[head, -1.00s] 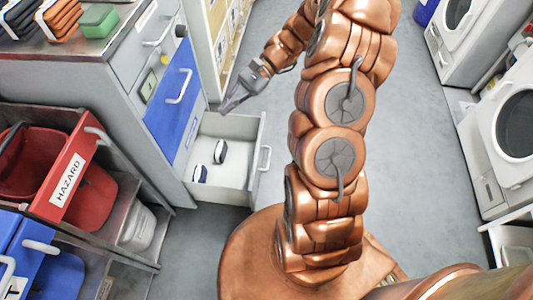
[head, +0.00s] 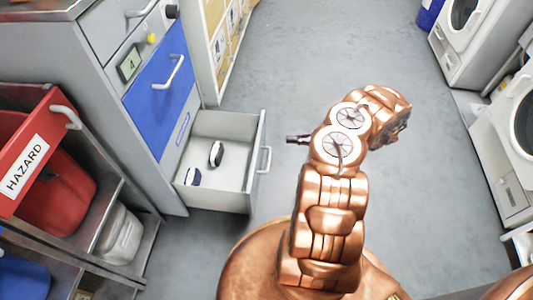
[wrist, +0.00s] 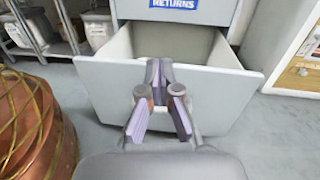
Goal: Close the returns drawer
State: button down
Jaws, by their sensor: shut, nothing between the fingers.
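The returns drawer (head: 228,125) is the grey bottom drawer, pulled out from the grey cabinet at left of centre in the head view. Two small dark-and-white items (head: 215,155) lie in it. Its bar handle (head: 265,160) is on the outer front. In the wrist view the drawer front (wrist: 225,92) faces me, with a blue RETURNS label (wrist: 175,3) on the cabinet above. My gripper (head: 290,139) is shut and empty, just outside the drawer front. It also shows in the wrist view (wrist: 158,68), where it hides the middle of the front. I cannot tell if it touches.
A blue drawer front (head: 163,85) above is shut. A red HAZARD bin (head: 35,150) and shelving stand at the left, close to the drawer. White machines (head: 500,140) line the right side. The grey floor (head: 300,60) beyond the drawer is clear.

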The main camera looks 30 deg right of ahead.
jog(key=s+d+f+m+t+h+b, duration=0.1)
jog(key=s+d+f+m+t, duration=0.15)
jog(key=f, duration=0.35)
jog(key=shift+g, duration=0.35)
jog(key=b+x, duration=0.1)
jog(key=x, duration=0.3)
jog(key=b+x, duration=0.2)
jog(key=x, duration=0.2)
jog(key=b+x, duration=0.2)
jog(key=x, duration=0.2)
jog(key=shift+w+a+f, duration=0.15)
jog(key=shift+f, duration=0.25)
jog(key=shift+w+a, duration=0.2)
jog(key=shift+a, duration=0.05)
jog(key=shift+r, duration=0.1)
